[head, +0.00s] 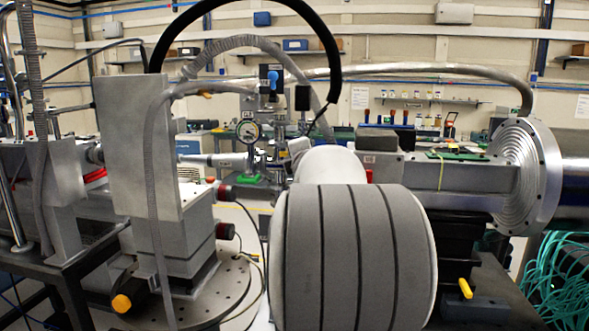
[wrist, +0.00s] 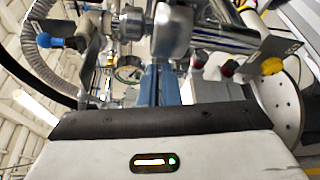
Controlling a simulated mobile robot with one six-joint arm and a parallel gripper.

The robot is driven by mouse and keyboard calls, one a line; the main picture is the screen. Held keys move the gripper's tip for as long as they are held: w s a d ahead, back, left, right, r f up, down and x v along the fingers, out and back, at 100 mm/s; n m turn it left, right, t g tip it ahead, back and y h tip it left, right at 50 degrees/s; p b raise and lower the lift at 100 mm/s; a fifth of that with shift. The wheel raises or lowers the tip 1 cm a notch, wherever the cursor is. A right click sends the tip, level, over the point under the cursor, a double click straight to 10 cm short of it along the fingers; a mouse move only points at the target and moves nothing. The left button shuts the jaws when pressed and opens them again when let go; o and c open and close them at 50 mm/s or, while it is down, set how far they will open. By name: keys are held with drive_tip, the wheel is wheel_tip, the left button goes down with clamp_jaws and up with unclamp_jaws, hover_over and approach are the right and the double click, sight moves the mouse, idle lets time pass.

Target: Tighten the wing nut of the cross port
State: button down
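A metal vacuum cross assembly with a blue-handled valve (head: 273,76) and a round gauge (head: 248,131) stands at the middle of the head view, behind my arm. In the wrist view, the blue handle (wrist: 50,40) is at upper left, with shiny metal fittings and a round metal flange (wrist: 172,32) at top centre. I cannot make out the wing nut for certain among these fittings. The pale housing of my gripper (wrist: 155,152) fills the bottom of the wrist view, below the fittings.
A grey block-shaped unit (head: 137,145) with a hose stands at left on a round holed plate (head: 235,285). Red-capped knobs (head: 226,193) jut from its side. A large bolted flange (head: 535,175) and teal cables (head: 560,280) are at right. Hoses arch above the cross.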

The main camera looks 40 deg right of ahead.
wheel_tip(320, 180, down, 2)
drive_tip(key=m+t+b, duration=0.1)
drive_tip(key=m+b, duration=0.2)
drive_tip(key=b, duration=0.2)
drive_tip(key=m+t+h+b, duration=0.1)
drive_tip(key=m+b, duration=0.2)
drive_tip(key=b, duration=0.2)
drive_tip(key=m+h+b, duration=0.1)
drive_tip(key=m+b, duration=0.2)
drive_tip(key=b, duration=0.2)
drive_tip(key=shift+w+a+f+m+t, duration=0.1)
drive_tip(key=shift+w+f+m+t, duration=0.05)
drive_tip(key=shift+m+t, duration=0.2)
drive_tip(key=shift+h+b, duration=0.4)
drive_tip(key=c, duration=1.9)
unclamp_jaws()
drive_tip(key=shift+r, duration=0.25)
drive_tip(key=v, duration=0.8)
